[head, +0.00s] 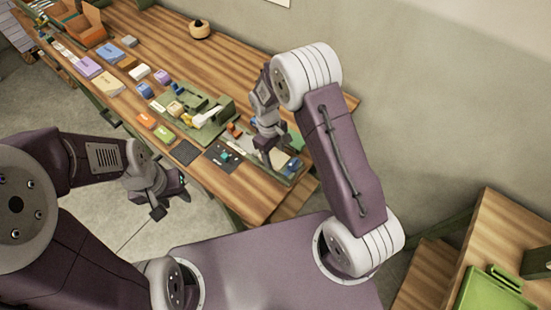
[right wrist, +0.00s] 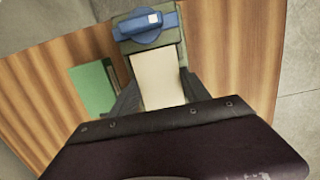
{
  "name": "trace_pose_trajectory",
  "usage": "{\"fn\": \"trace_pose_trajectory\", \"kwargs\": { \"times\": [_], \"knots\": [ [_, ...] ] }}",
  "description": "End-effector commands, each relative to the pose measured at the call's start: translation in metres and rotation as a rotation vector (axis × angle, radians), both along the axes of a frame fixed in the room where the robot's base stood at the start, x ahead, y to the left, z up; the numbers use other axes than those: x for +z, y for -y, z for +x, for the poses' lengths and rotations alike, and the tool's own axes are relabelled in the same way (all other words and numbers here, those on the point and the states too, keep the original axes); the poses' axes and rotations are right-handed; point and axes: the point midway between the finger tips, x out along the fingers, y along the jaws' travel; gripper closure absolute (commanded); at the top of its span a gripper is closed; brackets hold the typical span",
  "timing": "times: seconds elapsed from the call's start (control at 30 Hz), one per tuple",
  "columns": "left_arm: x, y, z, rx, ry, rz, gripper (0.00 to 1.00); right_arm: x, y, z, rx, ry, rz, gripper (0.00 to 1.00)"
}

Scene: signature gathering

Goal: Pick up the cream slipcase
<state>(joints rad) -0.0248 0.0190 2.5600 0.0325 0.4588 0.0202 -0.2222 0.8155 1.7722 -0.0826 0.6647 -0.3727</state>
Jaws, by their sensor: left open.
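A flat cream piece, which looks like the cream slipcase (right wrist: 157,78), lies in the middle of the right wrist view, below a blue item on a green base. My right gripper (right wrist: 158,98) has a dark finger on each side of it. Whether the fingers touch it is unclear. In the head view, my right gripper (head: 270,142) is low over the near right end of the wooden table and hides what is under it. My left gripper (head: 170,202) is open and empty, off the table's front edge above the floor.
The wooden table (head: 262,205) holds a green tray (head: 212,130), small coloured blocks and books, and an orange box (head: 85,22) at the far left. A green block (right wrist: 92,88) lies left of the cream piece. A green crate (head: 490,290) stands at lower right.

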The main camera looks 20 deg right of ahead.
Motion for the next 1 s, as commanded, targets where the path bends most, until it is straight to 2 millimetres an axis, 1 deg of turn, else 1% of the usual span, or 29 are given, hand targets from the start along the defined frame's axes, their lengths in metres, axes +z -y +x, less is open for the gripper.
{"fn": "trace_pose_trajectory", "kwargs": {
  "times": [0.03, 0.07, 0.1, 0.13, 0.37, 0.47, 0.6, 0.7, 0.8, 0.9, 1.0],
  "knots": [
    [0.000, 0.000, 0.000, 0.000, 0.000, 0.000, 0.58, 0.000, 0.000, 0.000, 0.000, 0.000, 0.000, 0.62],
    [0.000, 0.000, 0.000, 0.000, 0.000, 0.000, 0.58, 0.000, 0.000, 0.000, 0.000, 0.000, 0.000, 0.70],
    [0.000, 0.000, 0.000, 0.000, 0.000, 0.000, 0.58, 0.000, 0.000, 0.000, 0.000, 0.000, 0.000, 0.81],
    [0.000, 0.000, 0.000, 0.000, 0.000, 0.000, 0.58, 0.000, 0.000, 0.000, 0.000, 0.000, 0.000, 0.85],
    [0.001, 0.000, 0.000, 0.000, 0.000, 0.000, 0.58, 0.003, 0.000, 0.000, 0.000, 0.001, 0.001, 0.85],
    [-0.001, 0.000, 0.000, 0.000, 0.000, 0.000, 0.58, 0.017, 0.000, 0.002, 0.000, 0.005, 0.002, 0.85],
    [-0.005, 0.000, 0.000, 0.000, 0.000, 0.000, 0.58, 0.053, 0.000, 0.002, 0.000, 0.007, 0.002, 0.85],
    [-0.006, 0.000, 0.000, 0.000, 0.000, 0.000, 0.58, 0.077, 0.000, 0.002, 0.000, 0.006, 0.001, 0.85],
    [-0.007, 0.000, 0.000, 0.000, 0.000, 0.000, 0.58, 0.094, 0.000, 0.001, -0.001, 0.005, 0.000, 0.85],
    [-0.007, 0.000, 0.000, 0.000, 0.000, 0.000, 0.58, 0.103, 0.000, 0.001, 0.000, 0.001, 0.000, 0.85],
    [-0.007, 0.000, 0.000, 0.000, 0.000, 0.000, 0.58, 0.106, 0.000, 0.000, 0.000, 0.001, -0.001, 0.85]
  ]
}}
